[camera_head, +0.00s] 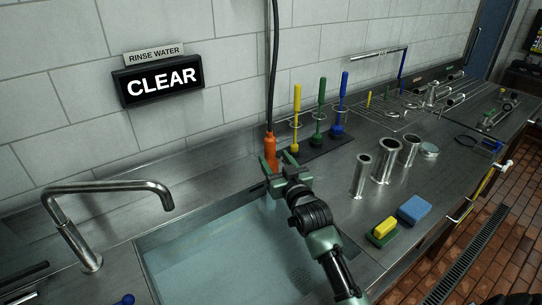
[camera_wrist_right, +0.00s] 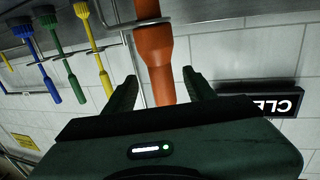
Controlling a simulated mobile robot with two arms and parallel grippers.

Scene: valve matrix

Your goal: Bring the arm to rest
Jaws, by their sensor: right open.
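My right gripper (camera_head: 279,167) is at the back right corner of the sink, in front of an orange spray nozzle (camera_head: 270,148) that hangs on a dark hose. In the right wrist view my right gripper (camera_wrist_right: 158,78) is open. The orange nozzle (camera_wrist_right: 155,50) shows between its two fingers, with a gap to each side; I cannot tell how deep it sits between them. My right arm (camera_head: 322,238) reaches out over the water from the lower right. My left gripper is not in view.
The water-filled sink (camera_head: 215,250) has a faucet (camera_head: 100,205) on its left. Upright yellow, green and blue brushes (camera_head: 319,112) stand right of the nozzle. Metal cylinders (camera_head: 385,160) and sponges (camera_head: 413,209) sit on the counter. A sign (camera_head: 158,81) reads CLEAR.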

